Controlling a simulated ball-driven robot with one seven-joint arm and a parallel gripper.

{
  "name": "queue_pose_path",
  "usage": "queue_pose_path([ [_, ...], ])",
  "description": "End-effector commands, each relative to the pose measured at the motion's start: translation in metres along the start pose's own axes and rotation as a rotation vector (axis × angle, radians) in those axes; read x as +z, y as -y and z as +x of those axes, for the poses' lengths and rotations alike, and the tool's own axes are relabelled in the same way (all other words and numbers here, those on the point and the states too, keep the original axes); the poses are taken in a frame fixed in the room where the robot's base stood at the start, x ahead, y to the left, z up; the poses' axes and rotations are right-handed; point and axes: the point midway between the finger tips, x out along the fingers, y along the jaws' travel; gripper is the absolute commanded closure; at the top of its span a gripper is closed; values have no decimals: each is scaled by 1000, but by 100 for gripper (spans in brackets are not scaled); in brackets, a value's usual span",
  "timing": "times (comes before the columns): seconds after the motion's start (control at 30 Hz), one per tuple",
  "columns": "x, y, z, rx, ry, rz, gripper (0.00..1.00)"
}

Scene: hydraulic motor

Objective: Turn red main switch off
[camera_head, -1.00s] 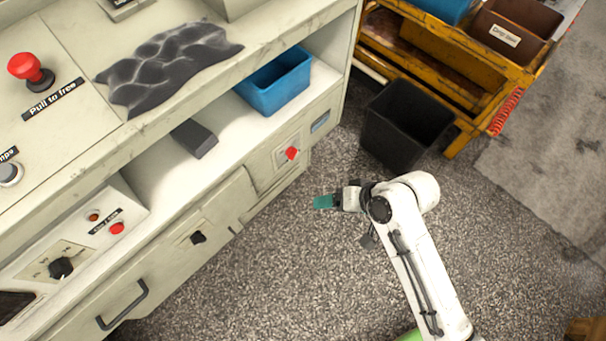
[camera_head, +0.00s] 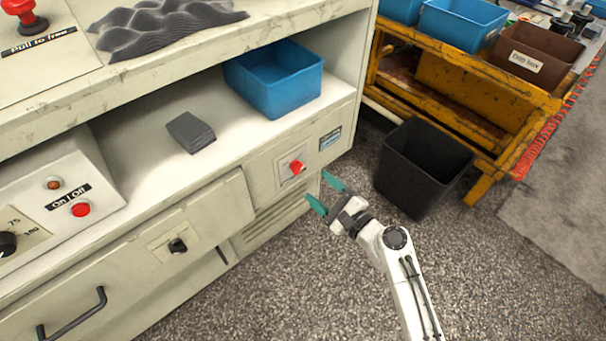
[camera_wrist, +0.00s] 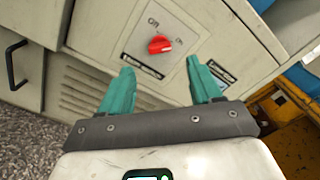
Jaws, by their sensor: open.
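The red main switch (camera_head: 297,167) is a small red rotary knob on a light plate on the cabinet's right front panel. In the wrist view the red knob (camera_wrist: 159,44) sits ahead of my gripper, near the middle between the fingers, with an "Off" mark to its upper left and an "On" mark to its right. My gripper (camera_head: 325,193) has two teal fingers, spread apart and empty. It is just right of and below the switch in the head view, apart from it. In the wrist view both fingers (camera_wrist: 163,78) point toward the panel.
A black bin (camera_head: 424,165) stands on the floor right of my gripper, by a yellow cart (camera_head: 455,80). A separate red On/Off button (camera_head: 80,209) is at the left. Speckled floor is free below.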

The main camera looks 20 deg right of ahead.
Motion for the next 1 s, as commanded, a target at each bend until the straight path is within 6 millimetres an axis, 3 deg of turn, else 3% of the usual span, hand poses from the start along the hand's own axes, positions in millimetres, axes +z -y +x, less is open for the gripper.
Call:
queue_pose_path([
  [0.2,0,0,42,0,3,-2,36],
  [0.4,0,0,67,0,1,-3,36],
  [0.83,0,0,76,1,0,-3,36],
  [1.0,0,0,75,1,0,-3,52],
])
